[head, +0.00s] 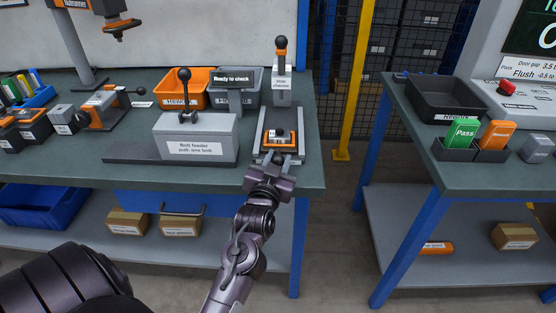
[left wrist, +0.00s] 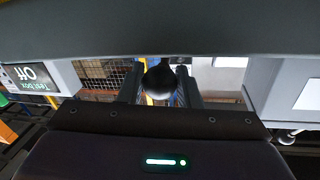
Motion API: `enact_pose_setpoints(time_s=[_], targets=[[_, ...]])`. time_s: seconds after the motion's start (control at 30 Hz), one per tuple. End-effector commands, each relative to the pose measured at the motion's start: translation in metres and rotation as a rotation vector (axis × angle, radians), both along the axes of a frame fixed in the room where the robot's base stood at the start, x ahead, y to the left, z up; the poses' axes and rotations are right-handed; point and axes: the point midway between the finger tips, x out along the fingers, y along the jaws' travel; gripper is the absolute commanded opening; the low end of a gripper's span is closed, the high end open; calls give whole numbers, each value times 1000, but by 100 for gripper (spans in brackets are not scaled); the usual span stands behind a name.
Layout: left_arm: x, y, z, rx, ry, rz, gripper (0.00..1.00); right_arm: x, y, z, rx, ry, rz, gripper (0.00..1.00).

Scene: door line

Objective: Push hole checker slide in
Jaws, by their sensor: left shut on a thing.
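The hole checker (head: 282,92) stands at the back of the bench, a grey upright with an orange band and a black ball on top. Its slide (head: 268,137), with an orange block and a black knob, sits at the front end of a pale grey track. My left gripper (head: 279,155) is at the front of the slide and shut on its knob. In the left wrist view the round black knob (left wrist: 160,82) sits between the two fingers (left wrist: 160,95). The fingertips are partly hidden in the head view. My right gripper is not seen.
The bolt feeder (head: 195,137) stands close left of the track. Behind it are an orange bin (head: 182,84), a grey bin (head: 252,92) and a sign (head: 233,79) reading "Ready to check". The bench's right edge is near the track. A second bench (head: 480,170) stands right, across a floor gap.

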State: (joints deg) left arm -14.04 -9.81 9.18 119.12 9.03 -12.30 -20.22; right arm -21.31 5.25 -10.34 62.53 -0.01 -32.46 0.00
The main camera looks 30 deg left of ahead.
Motion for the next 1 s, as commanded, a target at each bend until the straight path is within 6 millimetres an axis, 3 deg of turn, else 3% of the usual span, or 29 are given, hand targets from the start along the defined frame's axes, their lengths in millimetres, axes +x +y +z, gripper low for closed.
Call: enact_pose_setpoints(time_s=[0.03,0.2,0.37,0.63,0.93,0.97,1.0], targets=[[0,0,0,0,0,0,21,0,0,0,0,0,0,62],[0,0,0,0,0,0,0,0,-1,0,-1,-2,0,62],[2,1,0,1,0,-1,0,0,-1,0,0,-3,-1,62],[33,20,1,1,0,-1,0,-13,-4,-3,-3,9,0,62],[36,21,0,0,1,-1,0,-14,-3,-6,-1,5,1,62],[36,21,0,0,1,-1,32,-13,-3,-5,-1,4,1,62],[36,21,0,0,1,-1,37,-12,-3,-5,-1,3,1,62]])
